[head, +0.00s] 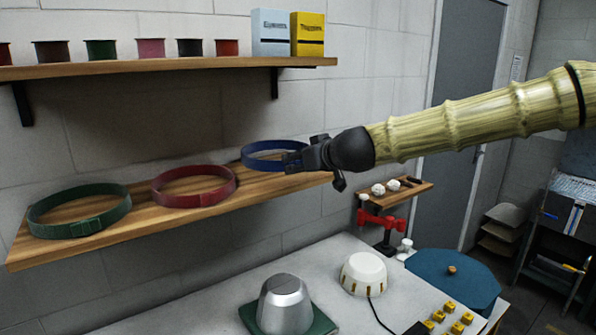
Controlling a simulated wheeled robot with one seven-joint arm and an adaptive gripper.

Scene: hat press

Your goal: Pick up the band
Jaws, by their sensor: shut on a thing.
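Three round bands show on the lower wall shelf (120,233) in the head view. The green band (82,227) lies at the left, the red band (207,199) in the middle and the blue band (262,165) at the right. My gripper (294,161) reaches in from the right and is shut on the right side of the blue band. The gripper hides that part of the band. I cannot tell whether the blue band touches the shelf.
An upper shelf (160,70) carries ribbon spools and two boxes. Below stands a workbench (200,312) with a metal hat block (284,305), a white dome (363,273), a blue round lid (452,278) and yellow buttons. A red clamp (382,221) stands behind.

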